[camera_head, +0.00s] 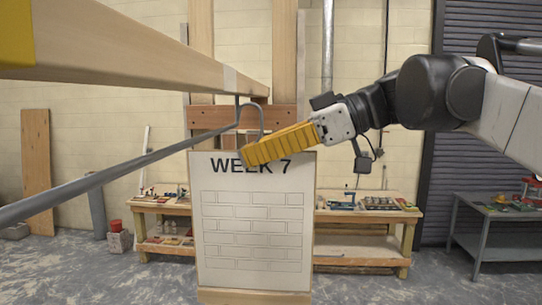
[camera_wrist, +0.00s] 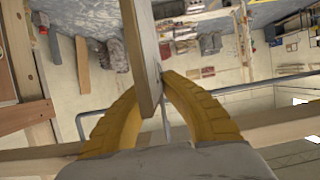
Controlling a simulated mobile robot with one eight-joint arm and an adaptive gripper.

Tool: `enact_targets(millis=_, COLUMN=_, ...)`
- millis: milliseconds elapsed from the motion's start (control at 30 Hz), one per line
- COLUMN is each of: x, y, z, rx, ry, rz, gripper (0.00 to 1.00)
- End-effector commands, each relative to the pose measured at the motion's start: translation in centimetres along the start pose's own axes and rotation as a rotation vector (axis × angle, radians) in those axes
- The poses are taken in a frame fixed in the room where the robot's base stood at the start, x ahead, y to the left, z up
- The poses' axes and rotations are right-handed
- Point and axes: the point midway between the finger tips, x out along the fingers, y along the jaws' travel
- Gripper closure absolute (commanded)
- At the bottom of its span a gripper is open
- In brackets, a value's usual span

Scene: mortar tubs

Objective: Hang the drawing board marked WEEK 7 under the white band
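The drawing board marked WEEK 7 (camera_head: 252,225) is upright in the head view, white-faced with a brick pattern. In the wrist view the fingers (camera_wrist: 158,85) close on both sides of the board (camera_wrist: 143,45), seen edge-on. The white band (camera_head: 230,80) is around the wooden beam near its far end. A grey rail (camera_head: 120,165) runs below the beam, ending near the band. A grey hook (camera_head: 262,115) curves up above the board; I cannot tell whether it touches the rail.
The wooden beam (camera_head: 130,55), yellow at its near end, spans the upper left. A wooden workbench (camera_head: 360,215) with tools stands behind the board. A grey table (camera_head: 500,212) stands at right, and a loose plank (camera_head: 37,170) leans on the left wall. The floor between is mostly clear.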

Motion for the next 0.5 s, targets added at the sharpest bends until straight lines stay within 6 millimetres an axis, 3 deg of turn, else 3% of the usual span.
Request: enact_targets(millis=500, x=4.3, y=0.0, z=-1.7, rx=0.000, ry=0.001, rz=-0.002, gripper=1.00)
